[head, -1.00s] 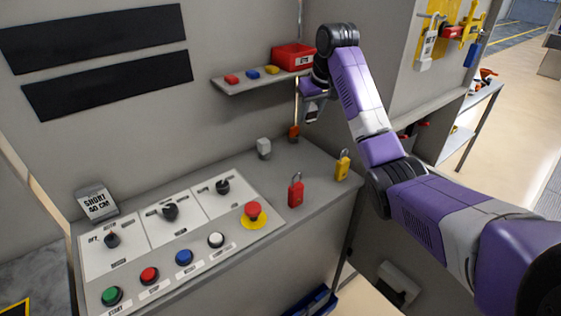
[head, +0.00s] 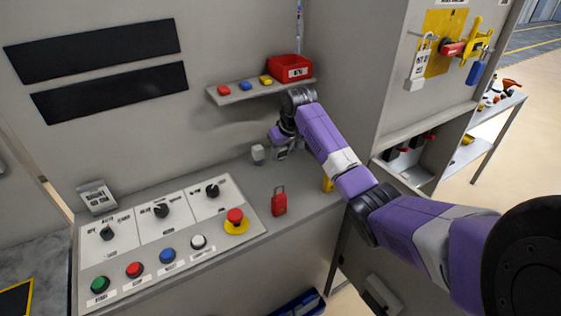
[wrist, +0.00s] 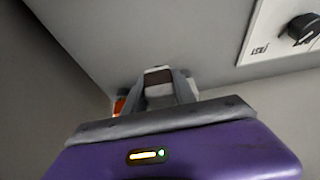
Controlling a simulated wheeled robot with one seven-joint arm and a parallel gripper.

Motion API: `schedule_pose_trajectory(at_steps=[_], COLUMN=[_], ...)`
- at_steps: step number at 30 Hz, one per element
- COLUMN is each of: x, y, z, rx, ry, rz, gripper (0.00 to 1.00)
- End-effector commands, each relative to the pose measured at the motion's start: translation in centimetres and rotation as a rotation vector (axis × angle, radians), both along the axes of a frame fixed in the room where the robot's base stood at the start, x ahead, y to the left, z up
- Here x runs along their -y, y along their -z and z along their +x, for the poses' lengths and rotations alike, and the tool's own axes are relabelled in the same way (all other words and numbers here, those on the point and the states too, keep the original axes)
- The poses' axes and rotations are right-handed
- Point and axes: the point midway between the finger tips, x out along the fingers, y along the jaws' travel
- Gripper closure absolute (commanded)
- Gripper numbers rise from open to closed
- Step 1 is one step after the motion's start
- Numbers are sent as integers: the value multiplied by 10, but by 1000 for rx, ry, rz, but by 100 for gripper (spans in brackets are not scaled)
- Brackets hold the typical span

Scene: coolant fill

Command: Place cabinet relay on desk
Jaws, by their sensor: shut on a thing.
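In the wrist view my gripper (wrist: 158,92) is shut on a small block with a dark brown face and pale edges, which I take for the cabinet relay (wrist: 158,77). The gripper mostly hides the relay in the head view. I cannot tell whether it touches the desk top. An orange thing (wrist: 118,105) shows just left of the fingers in the wrist view.
A red padlock (head: 279,204) stands on the desk in front of my gripper. A yellow padlock (head: 327,184) is partly behind my arm. The switch panel (head: 136,238) fills the desk's left. A shelf (head: 235,96) with a red bin (head: 290,68) hangs above.

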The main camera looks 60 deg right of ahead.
Motion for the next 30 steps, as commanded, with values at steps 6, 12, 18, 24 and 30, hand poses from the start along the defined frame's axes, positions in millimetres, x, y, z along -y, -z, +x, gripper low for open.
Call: schedule_pose_trajectory(at_steps=[6,12,18,24,30], x=[0,0,0,0,0], y=[18,45,50,52,53], z=[0,-1,0,0,0], rx=[-1,-2,1,0,0], ry=[0,0,0,0,-1], rz=[2,1,-1,1,0], gripper=[94,94,94,94,46])
